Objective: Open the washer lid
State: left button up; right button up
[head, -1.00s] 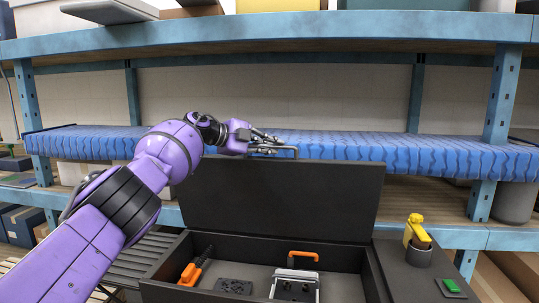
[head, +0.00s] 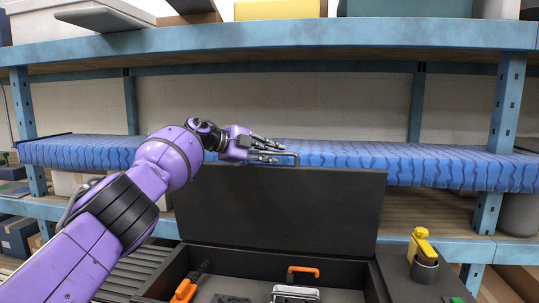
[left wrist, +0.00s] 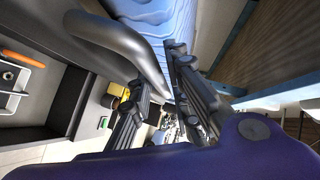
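The dark lid (head: 280,210) stands raised, roughly upright, at the back of an open black box (head: 335,262). A grey bar handle (head: 293,155) sits on its top edge. It shows large in the left wrist view (left wrist: 135,45). My left gripper (head: 266,149) is at the left end of the handle. In the left wrist view its fingers (left wrist: 160,105) are apart, with the handle bar reaching in between them. I cannot tell whether they touch it. My right gripper is not in view.
Inside the box lie an orange-handled tool (head: 186,286) and a metal item with an orange handle (head: 302,272). A yellow-topped item (head: 422,245) stands at right. A blue-covered shelf (head: 400,165) runs close behind the lid.

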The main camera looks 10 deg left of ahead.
pick_arm(q)
jog(key=shift+o, duration=0.7)
jog(key=shift+s+a+r, duration=0.2)
jog(key=shift+a, duration=0.3)
jog(key=v, duration=1.1)
jog(key=shift+d, duration=0.2)
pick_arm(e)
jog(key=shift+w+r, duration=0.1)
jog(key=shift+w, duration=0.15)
pick_arm(q)
jog(key=shift+s, duration=0.1)
